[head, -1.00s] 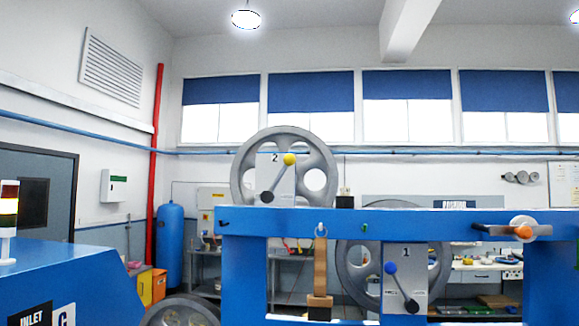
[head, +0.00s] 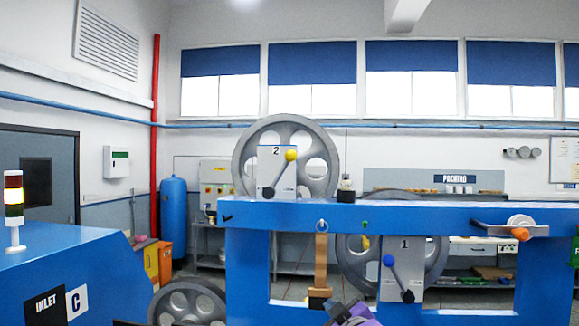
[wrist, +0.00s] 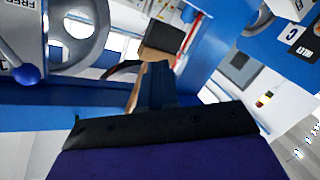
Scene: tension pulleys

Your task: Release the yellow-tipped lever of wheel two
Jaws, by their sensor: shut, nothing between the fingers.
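Wheel two (head: 240,160) is a grey spoked wheel above the blue frame (head: 440,216) in the head view. Its grey plate marked 2 carries the lever, a dark arm with a yellow ball tip (head: 291,155) at its upper right end and a dark pivot at its lower left. My gripper (head: 345,308) shows at the bottom of the head view, below and well apart from the yellow-tipped lever. In the wrist view my gripper (wrist: 155,80) is shut and empty. The yellow tip does not show in the wrist view.
Wheel one's lever with a blue ball (head: 389,261) is to the right, and its blue ball shows in the wrist view (wrist: 26,75). A tan strap (head: 321,262) hangs from the frame. An orange-tipped handle (head: 520,234) is far right. A blue cabinet (head: 110,270) stands left.

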